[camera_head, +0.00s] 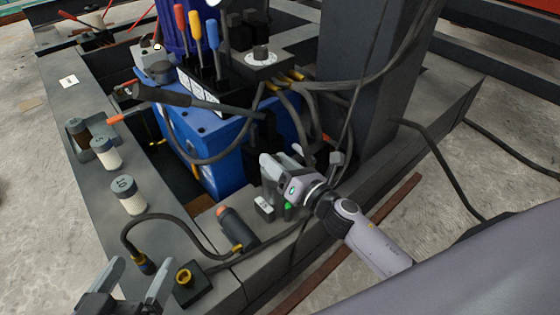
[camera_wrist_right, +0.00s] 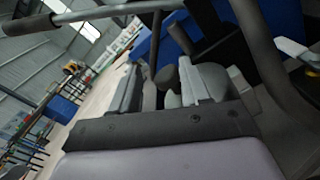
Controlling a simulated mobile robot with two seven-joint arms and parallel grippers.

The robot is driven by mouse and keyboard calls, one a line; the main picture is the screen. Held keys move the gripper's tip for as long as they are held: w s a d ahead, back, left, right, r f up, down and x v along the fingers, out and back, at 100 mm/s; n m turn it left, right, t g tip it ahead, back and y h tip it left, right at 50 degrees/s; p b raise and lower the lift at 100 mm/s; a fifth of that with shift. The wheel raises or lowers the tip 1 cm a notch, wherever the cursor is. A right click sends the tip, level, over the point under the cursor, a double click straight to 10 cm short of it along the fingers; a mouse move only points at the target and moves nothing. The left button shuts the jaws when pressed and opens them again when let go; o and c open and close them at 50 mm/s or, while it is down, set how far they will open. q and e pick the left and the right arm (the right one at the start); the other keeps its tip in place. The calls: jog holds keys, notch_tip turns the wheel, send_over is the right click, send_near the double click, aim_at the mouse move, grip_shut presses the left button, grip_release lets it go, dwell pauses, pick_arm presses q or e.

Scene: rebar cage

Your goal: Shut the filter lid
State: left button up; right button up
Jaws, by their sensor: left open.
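A blue hydraulic unit (camera_head: 222,150) stands inside the dark frame. No part of it can be told for certain as the filter lid. My right gripper (camera_head: 283,157) is at the near right corner of the unit, among hoses and dark parts. In the right wrist view its two fingers (camera_wrist_right: 165,90) stand apart. A dark round knob (camera_wrist_right: 170,77) shows in the gap, and I cannot tell whether the fingers touch it. My left gripper (camera_head: 140,275) is open and empty at the bottom left, above the frame's near corner.
Red, blue and yellow levers (camera_head: 197,35) and a long black handle (camera_head: 195,102) top the unit. White-and-dark cylinders (camera_head: 127,195) line the left beam. A hose (camera_head: 165,218) and an orange-tipped cylinder (camera_head: 236,230) lie in front. A dark column (camera_head: 365,80) stands right.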

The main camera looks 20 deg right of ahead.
jog(key=shift+s+f, duration=0.15)
jog(key=shift+f, duration=0.45)
jog(key=shift+s+f, duration=0.1)
jog(key=shift+s, duration=0.1)
jog(key=r+v, duration=0.1)
jog(key=v, duration=0.5)
jog(key=shift+s+d+p, duration=0.2)
jog(key=shift+p, duration=0.15)
jog(key=shift+r, duration=0.15)
